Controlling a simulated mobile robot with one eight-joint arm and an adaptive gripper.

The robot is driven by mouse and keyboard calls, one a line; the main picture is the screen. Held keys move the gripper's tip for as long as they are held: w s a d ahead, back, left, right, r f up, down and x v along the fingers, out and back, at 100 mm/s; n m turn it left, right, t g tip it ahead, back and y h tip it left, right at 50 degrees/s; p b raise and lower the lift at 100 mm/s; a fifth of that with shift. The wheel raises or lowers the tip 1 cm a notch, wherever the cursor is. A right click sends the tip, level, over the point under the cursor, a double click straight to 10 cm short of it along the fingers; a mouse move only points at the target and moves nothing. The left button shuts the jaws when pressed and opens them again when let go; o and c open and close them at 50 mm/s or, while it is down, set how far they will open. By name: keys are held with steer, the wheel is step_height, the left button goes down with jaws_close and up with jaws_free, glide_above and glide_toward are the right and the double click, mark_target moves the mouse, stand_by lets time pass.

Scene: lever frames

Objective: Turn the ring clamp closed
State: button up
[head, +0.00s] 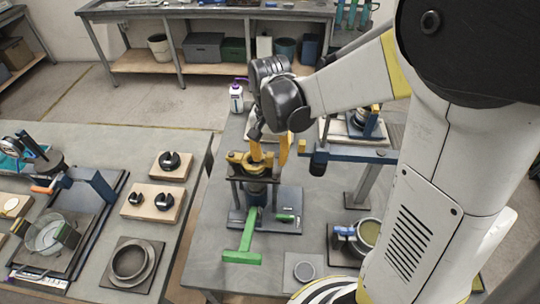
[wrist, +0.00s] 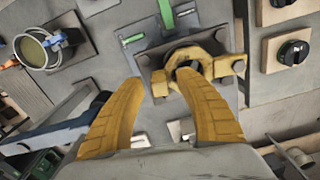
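The ring clamp (head: 238,158) is a yellow ring with a bolted lug, on top of a dark stand on the grey table. It also shows in the wrist view (wrist: 210,52), its lug pointing right and a dark round part inside the ring. My gripper (head: 270,150) is above the stand, pointing down. The left fingertip is clear of the ring.
A green T-shaped handle (head: 243,240) sticks out from the stand's front. A blue clamp arm (head: 350,153) stands close on the right, and a pot (head: 368,232) sits right front. A table with knobs on wooden blocks (head: 153,200) is at left.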

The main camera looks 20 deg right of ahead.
step_height(320, 180, up, 12)
stand_by(0.6)
steer(key=shift+f, duration=0.1)
